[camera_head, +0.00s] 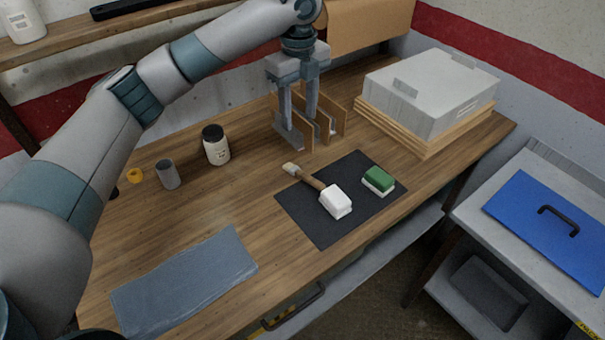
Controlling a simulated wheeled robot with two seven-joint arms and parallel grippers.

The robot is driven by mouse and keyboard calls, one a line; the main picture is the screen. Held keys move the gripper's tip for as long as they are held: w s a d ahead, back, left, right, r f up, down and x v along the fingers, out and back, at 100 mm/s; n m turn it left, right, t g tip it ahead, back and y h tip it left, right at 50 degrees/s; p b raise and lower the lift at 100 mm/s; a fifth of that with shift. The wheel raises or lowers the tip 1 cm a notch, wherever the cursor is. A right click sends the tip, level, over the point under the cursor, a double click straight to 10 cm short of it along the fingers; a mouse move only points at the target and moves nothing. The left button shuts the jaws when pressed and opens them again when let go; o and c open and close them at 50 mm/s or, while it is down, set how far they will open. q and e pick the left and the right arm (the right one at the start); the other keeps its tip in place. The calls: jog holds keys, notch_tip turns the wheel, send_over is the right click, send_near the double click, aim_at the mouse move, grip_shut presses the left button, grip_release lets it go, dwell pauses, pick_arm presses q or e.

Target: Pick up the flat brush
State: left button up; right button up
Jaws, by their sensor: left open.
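The flat brush (308,178) appears to be the wooden-handled tool with a pale tip lying on a dark mat (305,214) on the wooden bench. Its tip points to the upper left, and its other end meets a white block (336,202); I cannot tell whether they are joined. My left gripper (309,138) points down behind the mat, its two fingers apart, among upright thin wooden boards (339,117). It is beyond the brush and apart from it. I cannot tell whether a board stands between the fingers. My right gripper is not in view.
A green-and-white block (378,181) lies on the mat's right side. A white box (430,92) on wooden boards stands at back right. A blue-topped cart (520,225) stands right.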

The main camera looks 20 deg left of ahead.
pick_arm(q)
jog(key=p, duration=0.4)
send_over(299, 170)
notch_tip(299, 170, down, 12)
jog(key=shift+s+d+r, duration=0.1)
jog(key=shift+r, duration=0.15)
jog(key=shift+f, duration=0.4)
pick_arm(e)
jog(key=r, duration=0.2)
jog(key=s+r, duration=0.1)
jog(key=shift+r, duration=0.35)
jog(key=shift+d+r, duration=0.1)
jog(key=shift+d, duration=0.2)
